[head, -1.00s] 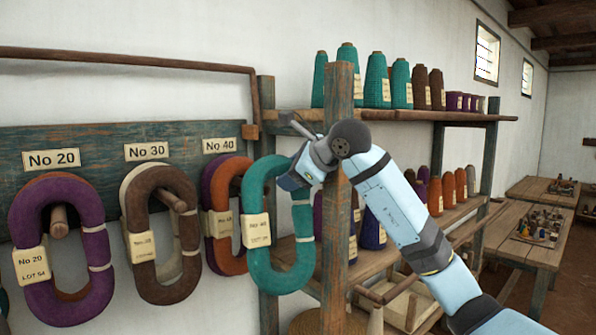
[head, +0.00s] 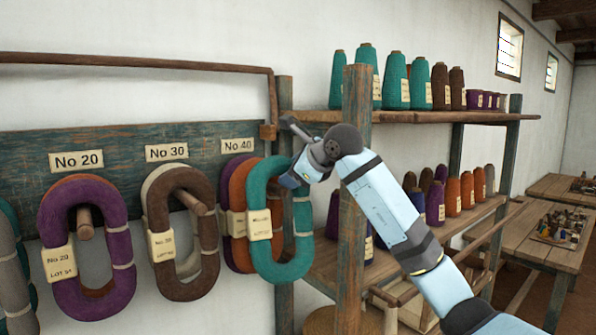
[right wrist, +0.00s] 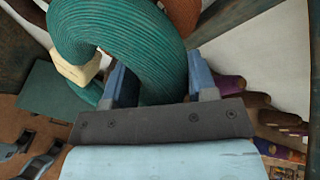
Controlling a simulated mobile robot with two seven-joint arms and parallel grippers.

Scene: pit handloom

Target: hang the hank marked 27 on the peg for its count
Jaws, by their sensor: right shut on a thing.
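My right gripper (head: 303,172) is shut on the upper right of a teal hank (head: 283,272) and holds it upright. In the right wrist view the same hank (right wrist: 130,40) passes between the two fingers. Its cream tag (head: 259,224) faces me, but the print is too small to read surely. The hank is in front of the right edge of the orange hank (head: 238,200) and purple hank (head: 222,190) under the No 40 sign (head: 238,145). The No 40 peg is hidden; I cannot tell whether the teal hank is around it. My left gripper is out of view.
A wooden shelf post (head: 355,200) stands right of the held hank. Shelves of cones (head: 395,80) and a table (head: 540,235) are further right.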

